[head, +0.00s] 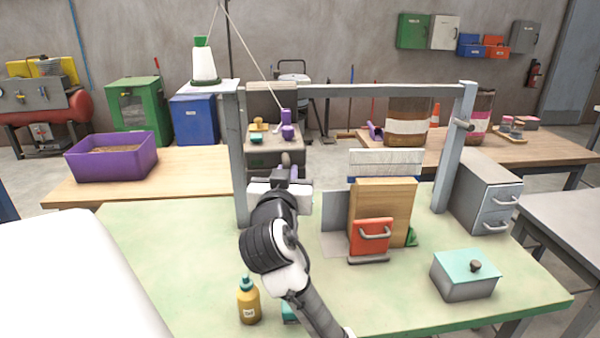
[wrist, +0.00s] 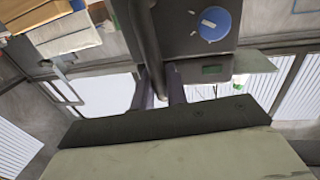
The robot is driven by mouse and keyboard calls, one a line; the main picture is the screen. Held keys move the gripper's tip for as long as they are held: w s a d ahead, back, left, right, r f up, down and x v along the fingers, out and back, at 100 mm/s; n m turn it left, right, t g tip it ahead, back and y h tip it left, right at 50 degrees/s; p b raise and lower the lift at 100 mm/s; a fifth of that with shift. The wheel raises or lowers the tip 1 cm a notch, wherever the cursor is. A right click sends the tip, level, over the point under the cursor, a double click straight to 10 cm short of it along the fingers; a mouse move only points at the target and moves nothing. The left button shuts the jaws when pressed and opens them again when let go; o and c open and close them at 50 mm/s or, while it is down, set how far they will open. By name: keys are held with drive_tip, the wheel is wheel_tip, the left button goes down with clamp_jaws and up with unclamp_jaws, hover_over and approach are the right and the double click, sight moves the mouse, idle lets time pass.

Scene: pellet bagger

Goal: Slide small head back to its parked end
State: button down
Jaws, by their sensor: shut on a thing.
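The small head appears to be a grey box (head: 265,146) hanging at the left part of the grey frame, with yellow, teal and purple parts on top. A thread runs up from it. In the wrist view it is a dark grey body (wrist: 180,30) with a blue dial (wrist: 210,23). A grey upright handle (wrist: 157,82) comes down from it. My gripper (head: 287,172) is in front of the head, and in the wrist view its two fingers (wrist: 158,92) are shut around the handle. In the head view my wrist hides the lower part of the grip.
The grey frame's crossbar (head: 370,91) spans the green table (head: 150,250). To the right stand a wooden block (head: 398,205) with a red handled front, grey drawers (head: 482,190) and a teal-lidded box (head: 464,275). A yellow bottle (head: 248,300) stands near my arm.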

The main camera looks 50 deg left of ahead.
drive_tip(key=shift+s+a, duration=0.1)
drive_tip(key=c, duration=1.5)
unclamp_jaws()
drive_tip(key=shift+b+v, duration=4.45)
drive_tip(key=shift+v, duration=2.4)
